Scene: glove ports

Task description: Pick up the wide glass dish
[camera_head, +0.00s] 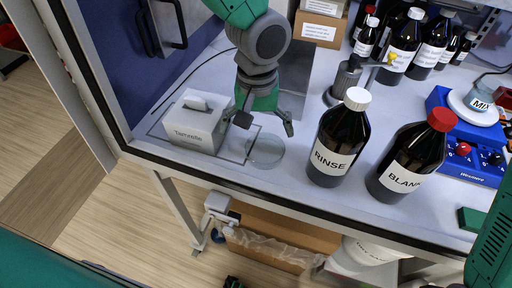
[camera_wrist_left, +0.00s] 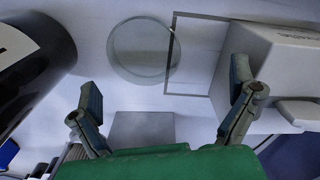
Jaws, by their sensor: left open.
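The wide glass dish (camera_head: 266,151) is a clear, shallow round dish lying flat on the white bench, just right of the tissue box. My left gripper (camera_head: 265,124) is open and empty, pointing down above the bench just behind the dish. In the left wrist view the dish (camera_wrist_left: 142,50) shows whole, beyond the spread fingers of my left gripper (camera_wrist_left: 165,90) and apart from them. My right gripper is out of view.
The tissue box (camera_head: 193,123) stands close left of the dish, inside a thin dark outline on the bench. Tall brown RINSE (camera_head: 336,140) and BLANK (camera_head: 408,160) bottles stand to the right. The bench's front edge runs close before the dish.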

